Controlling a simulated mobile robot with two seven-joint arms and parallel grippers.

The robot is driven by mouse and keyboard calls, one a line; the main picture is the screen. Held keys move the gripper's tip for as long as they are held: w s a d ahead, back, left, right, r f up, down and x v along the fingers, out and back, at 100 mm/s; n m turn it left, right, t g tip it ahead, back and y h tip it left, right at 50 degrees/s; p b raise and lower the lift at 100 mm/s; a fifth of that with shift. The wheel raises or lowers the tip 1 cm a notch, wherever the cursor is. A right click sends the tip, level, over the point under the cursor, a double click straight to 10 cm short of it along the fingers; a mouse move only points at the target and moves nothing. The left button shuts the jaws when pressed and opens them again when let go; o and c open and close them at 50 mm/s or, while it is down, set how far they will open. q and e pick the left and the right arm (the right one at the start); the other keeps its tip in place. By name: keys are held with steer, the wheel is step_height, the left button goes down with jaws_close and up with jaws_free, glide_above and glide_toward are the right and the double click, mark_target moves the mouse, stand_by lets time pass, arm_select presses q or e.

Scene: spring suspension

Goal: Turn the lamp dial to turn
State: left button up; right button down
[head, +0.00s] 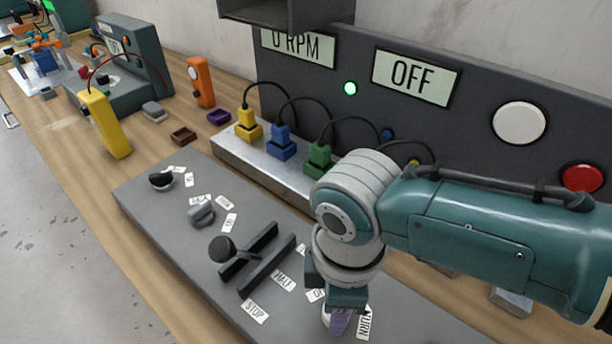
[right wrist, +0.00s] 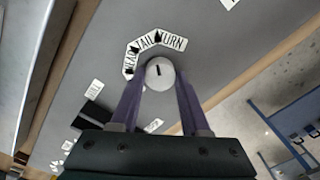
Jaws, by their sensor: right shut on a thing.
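The lamp dial (right wrist: 160,75) is a round pale knob with a short black mark on its face. Labels reading HEAD (right wrist: 130,62), TAIL (right wrist: 145,41) and TURN (right wrist: 173,43) fan around it. The black mark points roughly up, toward the TAIL and TURN side; I cannot tell exactly which. My right gripper (right wrist: 160,84) has its purple fingers on either side of the dial, shut on it. In the head view the right gripper (head: 338,322) reaches down to the panel and mostly hides the dial; the TURN label (head: 364,322) shows beside it. My left gripper is not in view.
The grey panel (head: 150,205) also carries a black-knobbed lever (head: 222,249) between two dark rails and two other knobs (head: 202,214). Behind stand yellow, blue and green plugs (head: 281,142), an OFF display (head: 412,76), a lit green lamp (head: 350,88) and a red button (head: 583,178).

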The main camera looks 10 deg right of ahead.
steer(key=m+p, duration=0.1)
steer(key=m, duration=0.4)
steer(key=shift+m, duration=0.3)
stand_by(0.4)
steer(key=shift+c, duration=1.9)
jaws_free()
step_height(320, 180, up, 10)
steer(key=p, duration=0.4)
